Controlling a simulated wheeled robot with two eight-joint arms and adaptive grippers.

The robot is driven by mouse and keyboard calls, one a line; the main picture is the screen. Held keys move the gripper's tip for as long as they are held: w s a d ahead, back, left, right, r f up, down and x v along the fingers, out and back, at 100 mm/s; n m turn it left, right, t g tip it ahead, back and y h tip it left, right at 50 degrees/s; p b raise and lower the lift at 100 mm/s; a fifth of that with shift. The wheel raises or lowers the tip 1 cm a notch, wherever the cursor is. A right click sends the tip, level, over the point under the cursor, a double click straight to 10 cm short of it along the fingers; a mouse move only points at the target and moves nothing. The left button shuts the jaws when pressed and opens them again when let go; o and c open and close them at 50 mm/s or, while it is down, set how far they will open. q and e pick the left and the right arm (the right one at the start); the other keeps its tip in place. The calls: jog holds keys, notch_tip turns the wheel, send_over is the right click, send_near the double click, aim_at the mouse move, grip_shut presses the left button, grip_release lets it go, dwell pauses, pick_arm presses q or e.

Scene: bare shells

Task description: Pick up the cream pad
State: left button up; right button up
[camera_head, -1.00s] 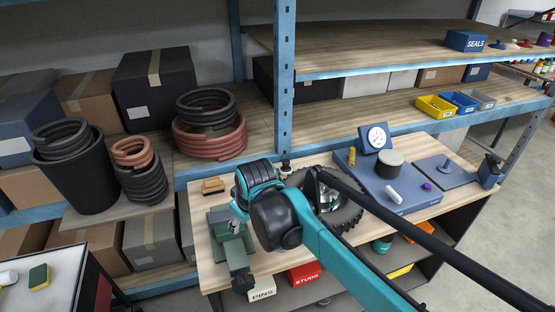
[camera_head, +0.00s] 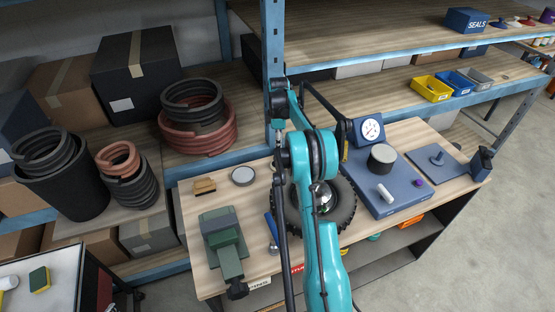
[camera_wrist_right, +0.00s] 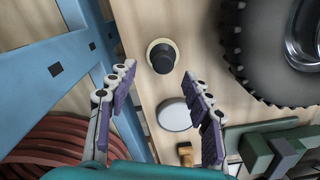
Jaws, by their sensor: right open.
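The cream pad (camera_wrist_right: 152,46) shows in the right wrist view as a pale round rim under a black knob (camera_wrist_right: 163,58), on the wooden bench top. My right gripper (camera_wrist_right: 158,74) is open and empty, its purple-padded fingers spread on either side of the knob in that view. They appear apart from it; the height above it is hard to judge. My left gripper is not in view.
Close by on the bench are a pale round disc (camera_head: 242,176), a wooden block (camera_head: 204,187), a green vise (camera_head: 224,240) and a large black tyre (camera_head: 342,209). A blue shelf post (camera_head: 273,40) stands right behind. A blue board (camera_head: 386,185) lies to the right.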

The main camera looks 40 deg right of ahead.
aim_at(277, 157)
jog(key=f, duration=0.7)
jog(key=shift+s+a+f+b, duration=0.1)
jog(key=shift+a+b, duration=0.2)
jog(key=shift+b, duration=0.1)
grip_shut()
